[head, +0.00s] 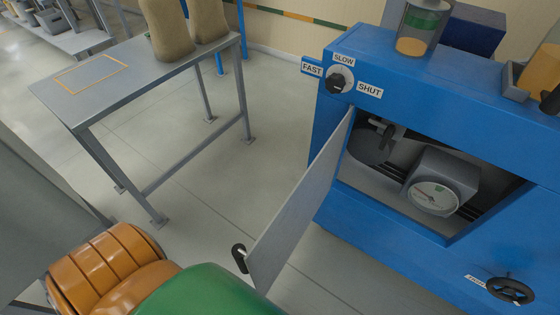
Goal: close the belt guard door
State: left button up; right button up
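The belt guard door (300,212) is a flat grey panel standing open at the left side of an opening in the blue machine (440,85). It swings out toward the lower left, and its upper edge meets the opening's left edge. A black handle (239,258) sits near the door's free end. The opening (375,184) is uncovered and shows a grey box with a round dial gauge (436,197) inside. A green and orange rounded shape at the bottom covers the door's lowest corner. Neither of my grippers shows in the head view.
A black knob (337,80) with FAST, SLOW and SHUT labels is above the opening. A black handwheel (510,290) is at lower right. A grey table (130,85) with two sacks stands at left. Floor between table and door is clear.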

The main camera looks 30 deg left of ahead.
aim_at(265, 260)
jog(key=j+z, duration=0.2)
jog(key=j, duration=0.2)
jog(key=k+j+z, duration=0.15)
jog(key=j, duration=0.25)
jog(key=k+j+z, duration=0.2)
jog(key=j, duration=0.2)
jog(key=i, duration=0.1)
